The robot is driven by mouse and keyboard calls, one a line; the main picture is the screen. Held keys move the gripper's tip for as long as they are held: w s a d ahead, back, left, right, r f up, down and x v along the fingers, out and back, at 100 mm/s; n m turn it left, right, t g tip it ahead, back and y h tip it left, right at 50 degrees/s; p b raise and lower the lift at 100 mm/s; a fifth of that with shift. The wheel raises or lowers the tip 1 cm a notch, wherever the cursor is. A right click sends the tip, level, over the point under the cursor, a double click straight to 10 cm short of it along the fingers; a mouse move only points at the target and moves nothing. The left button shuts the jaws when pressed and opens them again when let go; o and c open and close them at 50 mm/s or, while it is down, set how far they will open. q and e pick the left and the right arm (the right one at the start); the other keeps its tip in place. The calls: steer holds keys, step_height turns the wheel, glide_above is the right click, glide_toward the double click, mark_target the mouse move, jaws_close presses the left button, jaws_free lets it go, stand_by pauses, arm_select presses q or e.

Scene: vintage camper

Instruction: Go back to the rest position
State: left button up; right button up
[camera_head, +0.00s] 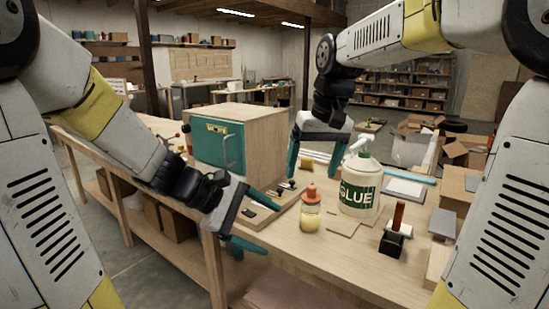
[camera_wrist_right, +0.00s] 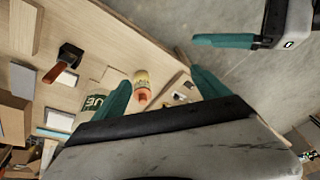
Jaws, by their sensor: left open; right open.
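My left gripper (camera_head: 256,222) is open and empty, low at the front edge of the workbench (camera_head: 290,250). My right gripper (camera_head: 314,172) is open and points down above the bench, beside the wooden box with a teal door (camera_head: 218,144). In the right wrist view its two teal fingers (camera_wrist_right: 162,85) are spread with nothing held between them. A small yellow bottle with an orange cap (camera_head: 310,212) appears between them in that view, but stands apart from them. One finger of my left gripper (camera_wrist_right: 225,41) also shows at upper right there.
A white glue jug (camera_head: 359,190) stands right of the small bottle. A dark block with an orange-brown handle (camera_head: 396,232) is further right. Cardboard boxes (camera_head: 462,150) crowd the right side. Small parts lie on a wooden board (camera_head: 262,216). The front bench strip is clear.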

arm_select(q)
steer(key=s+a+r+m+t+y, duration=0.3)
steer(key=s+a+r+m+y, duration=0.3)
steer(key=a+m, duration=0.5)
steer(key=shift+s+a+r+m+t+y, duration=0.2)
steer(key=shift+s+a+m+t+y, duration=0.15)
steer(key=shift+s+y, duration=0.6)
arm_select(e)
steer(key=s+d+f+m+t, duration=0.1)
steer(key=s+d+f, duration=0.1)
steer(key=s, duration=0.6)
steer(key=s+d+f+m+t, duration=0.1)
steer(key=s+d+f+t, duration=0.1)
steer(key=s, duration=0.5)
steer(key=shift+s+d+f+t+y, duration=0.3)
steer(key=shift+s+d+f, duration=0.05)
steer(key=shift+d, duration=0.35)
arm_select(q)
steer(key=shift+s+h, duration=0.25)
